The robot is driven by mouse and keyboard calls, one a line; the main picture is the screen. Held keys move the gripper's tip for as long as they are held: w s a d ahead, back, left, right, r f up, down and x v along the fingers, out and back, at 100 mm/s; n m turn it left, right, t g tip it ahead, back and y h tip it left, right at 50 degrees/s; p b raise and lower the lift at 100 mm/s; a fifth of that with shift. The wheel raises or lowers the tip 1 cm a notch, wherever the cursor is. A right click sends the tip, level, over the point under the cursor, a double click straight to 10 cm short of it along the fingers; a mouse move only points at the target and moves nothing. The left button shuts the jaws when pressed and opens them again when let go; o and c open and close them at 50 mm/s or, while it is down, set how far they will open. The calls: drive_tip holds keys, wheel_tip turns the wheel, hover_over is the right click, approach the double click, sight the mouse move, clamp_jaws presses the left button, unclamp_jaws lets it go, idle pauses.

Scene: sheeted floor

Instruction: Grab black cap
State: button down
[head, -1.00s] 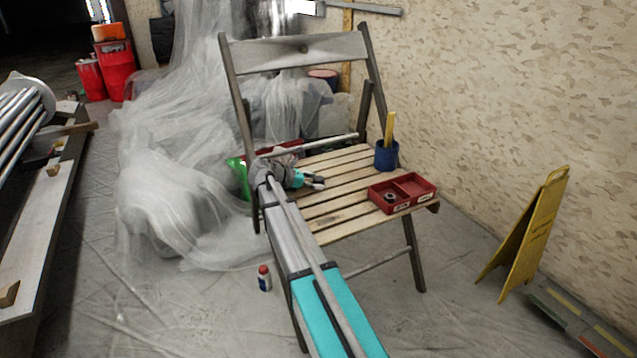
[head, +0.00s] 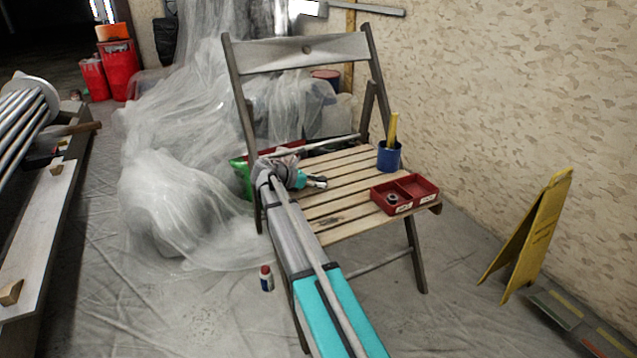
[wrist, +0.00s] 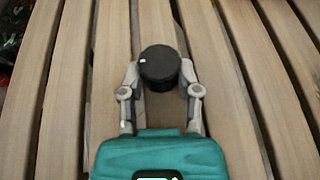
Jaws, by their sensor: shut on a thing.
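The black cap (wrist: 160,66) is a round, dark cap seen from above in the wrist view. My gripper (wrist: 159,78) has its two grey fingers closed on either side of the cap, over the wooden seat slats. In the head view my gripper (head: 318,182) is over the left part of the chair seat (head: 335,212). The cap is hard to make out there, a small dark spot at the fingertips. I cannot tell whether it touches the slats.
A red two-compartment tray (head: 405,195) with a small round item in its left compartment sits at the seat's right front. A blue cup (head: 388,158) with a yellow object stands behind it. A yellow floor sign (head: 528,238) stands to the right. A small bottle (head: 266,278) stands on the floor.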

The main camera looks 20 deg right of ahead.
drive_tip(key=shift+r, duration=0.2)
wheel_tip(320, 180, up, 2)
drive_tip(key=shift+r+p, duration=0.1)
drive_tip(key=shift+p, duration=1.1)
drive_tip(key=s+d+r+p, duration=0.2)
drive_tip(key=s+r+p, duration=0.8)
drive_tip(key=s, duration=0.3)
drive_tip(key=shift+s+d+r, duration=0.2)
drive_tip(key=shift+s+d, duration=0.15)
drive_tip(key=shift+s, duration=0.05)
drive_tip(key=shift+r+p, duration=0.1)
drive_tip(key=shift+p, duration=0.25)
